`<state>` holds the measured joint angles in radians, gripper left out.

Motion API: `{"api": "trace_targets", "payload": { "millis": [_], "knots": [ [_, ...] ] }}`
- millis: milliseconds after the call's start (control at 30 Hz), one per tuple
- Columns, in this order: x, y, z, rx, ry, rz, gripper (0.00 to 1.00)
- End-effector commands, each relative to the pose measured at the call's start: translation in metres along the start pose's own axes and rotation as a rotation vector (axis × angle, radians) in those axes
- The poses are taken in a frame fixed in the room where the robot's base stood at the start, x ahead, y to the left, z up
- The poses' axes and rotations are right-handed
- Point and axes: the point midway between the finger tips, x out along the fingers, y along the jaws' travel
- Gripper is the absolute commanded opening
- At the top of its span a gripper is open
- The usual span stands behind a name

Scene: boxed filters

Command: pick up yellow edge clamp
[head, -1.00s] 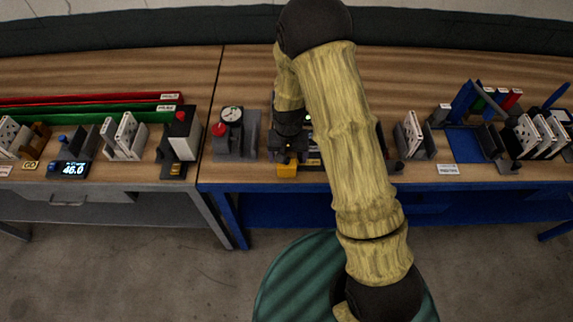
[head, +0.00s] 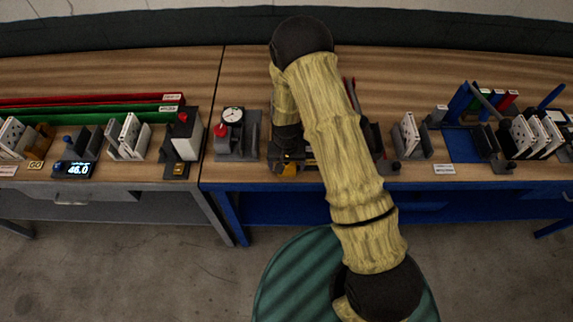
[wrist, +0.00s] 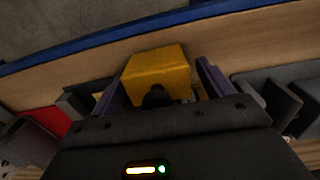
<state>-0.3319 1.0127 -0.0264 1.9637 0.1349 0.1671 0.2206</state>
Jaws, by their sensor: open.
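The yellow edge clamp (wrist: 158,70) is a yellow block with a dark knob on its near side; it sits at the front edge of the table in the wrist view. In the head view only a small yellow part of the clamp (head: 289,169) shows beneath my gripper (head: 292,163). In the wrist view my gripper (wrist: 160,85) is open, with one purple finger on each side of the clamp. Gaps show between the fingers and the block. The clamp's underside is hidden.
A grey dial gauge stand (head: 236,140) stands left of my gripper. A grey holder with white panels (head: 411,137) stands to the right. The blue table edge (wrist: 90,45) runs just beyond the clamp. A red part (wrist: 45,120) lies to the left in the wrist view.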

Motion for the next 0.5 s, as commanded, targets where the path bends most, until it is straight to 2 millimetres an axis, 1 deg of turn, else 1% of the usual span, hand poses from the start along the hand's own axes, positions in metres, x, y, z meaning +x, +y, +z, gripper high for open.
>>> {"api": "trace_targets", "payload": {
  "millis": [433,500],
  "knots": [
    [-0.0001,0.0,-0.0001,0.0,0.0,0.0,0.8],
    [-0.0002,0.0,-0.0001,0.0,0.0,0.0,0.66]
  ]
}}
